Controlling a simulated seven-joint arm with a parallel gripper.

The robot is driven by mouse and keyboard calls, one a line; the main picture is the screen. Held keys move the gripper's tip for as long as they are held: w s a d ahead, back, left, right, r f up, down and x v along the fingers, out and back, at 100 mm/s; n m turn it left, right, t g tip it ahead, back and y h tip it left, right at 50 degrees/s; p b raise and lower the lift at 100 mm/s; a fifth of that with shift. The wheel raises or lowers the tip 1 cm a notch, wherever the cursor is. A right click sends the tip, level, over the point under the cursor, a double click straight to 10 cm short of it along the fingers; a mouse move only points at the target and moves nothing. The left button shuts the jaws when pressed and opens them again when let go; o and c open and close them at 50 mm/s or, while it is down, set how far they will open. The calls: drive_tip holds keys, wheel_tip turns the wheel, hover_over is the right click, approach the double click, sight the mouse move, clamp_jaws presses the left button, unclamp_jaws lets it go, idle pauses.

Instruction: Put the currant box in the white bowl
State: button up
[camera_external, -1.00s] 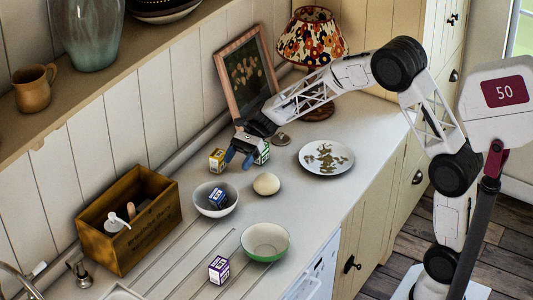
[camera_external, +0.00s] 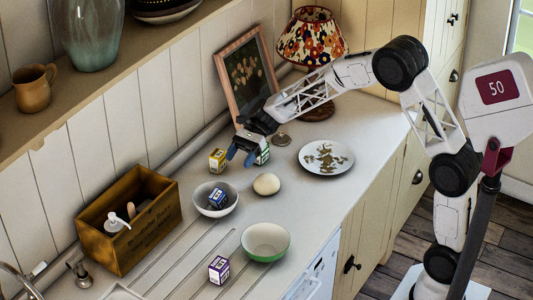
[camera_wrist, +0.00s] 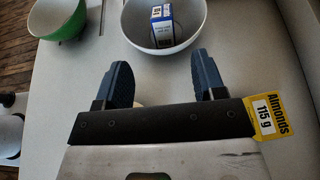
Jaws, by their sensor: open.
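The white bowl (camera_external: 228,208) stands on the counter with a blue box (camera_external: 218,198) inside; the bowl (camera_wrist: 188,46) and blue box (camera_wrist: 163,25) also show at the top of the wrist view. A purple-and-white box (camera_external: 219,269) stands near the green bowl, and a green-and-white box (camera_external: 263,156) is partly hidden behind my gripper. I cannot read which box is the currant one. My gripper (camera_external: 241,156) is open and empty above the counter, behind the white bowl, between the yellow and green boxes. Its fingers (camera_wrist: 160,72) are spread apart in the wrist view.
A yellow box (camera_external: 217,160), labelled Almonds in the wrist view (camera_wrist: 270,115), stands left of my gripper. A pale round object (camera_external: 266,184), a green bowl (camera_external: 283,248), a patterned plate (camera_external: 340,169), a wooden crate (camera_external: 148,241), a picture frame (camera_external: 224,73) and a lamp stand around.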

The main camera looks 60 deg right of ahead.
drive_tip(key=s+r+n+h, duration=0.3)
drive_tip(key=s+r+n, duration=0.15)
drive_tip(key=s, duration=0.75)
drive_tip(key=s+r+n+h, duration=0.4)
drive_tip(key=s+r, duration=0.1)
drive_tip(key=s, duration=0.6)
drive_tip(key=s+d+n+t+h, duration=0.1)
drive_tip(key=s+d+n+h, duration=0.2)
drive_tip(key=s, duration=0.9)
drive_tip(key=s+d+n+t+h, duration=0.1)
drive_tip(key=s+d+n+h, duration=0.2)
drive_tip(key=s, duration=0.9)
drive_tip(key=d+n, duration=0.1)
drive_tip(key=n, duration=0.2)
drive_tip(key=shift+r+t+h, duration=0.15)
drive_tip(key=shift+t+h, duration=0.15)
drive_tip(key=shift+c, duration=0.3)
drive_tip(key=shift+c, duration=0.7)
drive_tip(key=shift+w, duration=0.1)
